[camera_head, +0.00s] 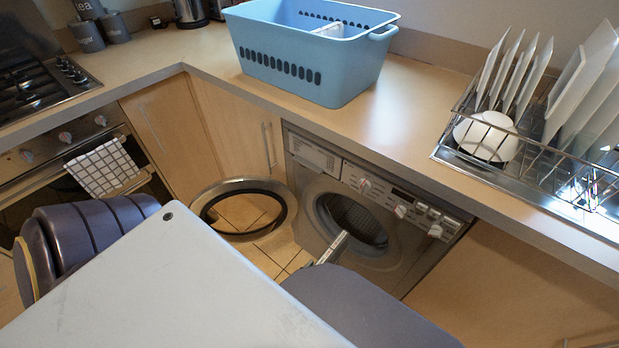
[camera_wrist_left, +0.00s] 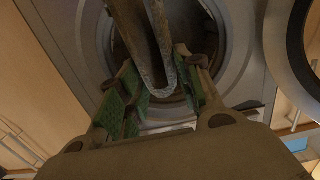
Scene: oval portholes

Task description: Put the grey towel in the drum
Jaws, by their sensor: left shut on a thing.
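The grey towel (camera_wrist_left: 152,40) shows in the left wrist view as a folded dark grey cloth. My left gripper (camera_wrist_left: 158,80), with green-padded fingers, is shut on its folded end. Behind the towel is the round drum opening (camera_wrist_left: 207,45) of the washing machine. In the head view, the drum (camera_head: 358,222) is open at the front of the machine (camera_head: 312,155). A narrow light grey piece at its mouth seems to be part of my left gripper (camera_head: 335,246); my arm hides the rest. I cannot tell whether the towel is inside the opening. My right gripper is not in view.
The round machine door (camera_head: 215,188) stands open left of the drum. Above it, the counter (camera_head: 405,105) carries a blue basket (camera_head: 300,45) and a dish rack (camera_head: 470,160) with plates and a bowl. An oven with a checked cloth (camera_head: 104,168) stands at the left.

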